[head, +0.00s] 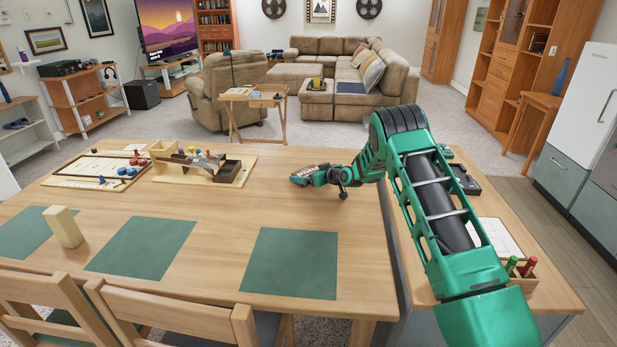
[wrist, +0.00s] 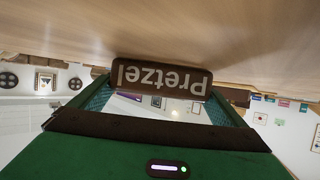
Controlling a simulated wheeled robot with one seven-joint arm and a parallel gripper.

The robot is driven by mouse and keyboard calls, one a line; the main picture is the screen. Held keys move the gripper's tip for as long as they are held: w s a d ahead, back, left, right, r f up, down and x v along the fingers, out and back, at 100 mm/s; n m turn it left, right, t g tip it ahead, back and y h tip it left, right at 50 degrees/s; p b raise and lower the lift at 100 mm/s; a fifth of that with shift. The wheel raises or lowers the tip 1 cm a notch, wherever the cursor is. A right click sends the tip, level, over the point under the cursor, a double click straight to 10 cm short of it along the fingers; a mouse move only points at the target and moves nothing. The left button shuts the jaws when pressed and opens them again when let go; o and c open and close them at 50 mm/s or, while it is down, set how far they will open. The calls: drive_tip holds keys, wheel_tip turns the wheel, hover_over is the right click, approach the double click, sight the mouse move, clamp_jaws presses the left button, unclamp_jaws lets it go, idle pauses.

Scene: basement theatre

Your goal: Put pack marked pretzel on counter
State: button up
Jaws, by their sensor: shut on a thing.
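The brown pack marked "Pretzel" (wrist: 160,77) shows in the wrist view between my gripper's fingers, its lettering upside down. My gripper (wrist: 158,98) is shut on it. In the head view my gripper (head: 312,174) is low over the right part of the wooden table (head: 255,205); the pack is small and partly hidden there. I cannot tell whether the pack touches the tabletop. The counter (head: 410,245), a wood top with a grey side, stands right of the table, partly under my arm.
On the counter are a white sheet (head: 497,238), a dark tray (head: 466,180) and a small wooden box with red and green items (head: 522,270). Wooden games (head: 215,170), a pale block (head: 64,227) and green mats (head: 290,262) lie on the table. Chairs (head: 175,318) stand in front.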

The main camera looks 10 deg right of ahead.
drive_tip(key=o, duration=0.7)
drive_tip(key=shift+o, duration=0.2)
drive_tip(key=v, duration=1.2)
drive_tip(key=shift+d, duration=0.1)
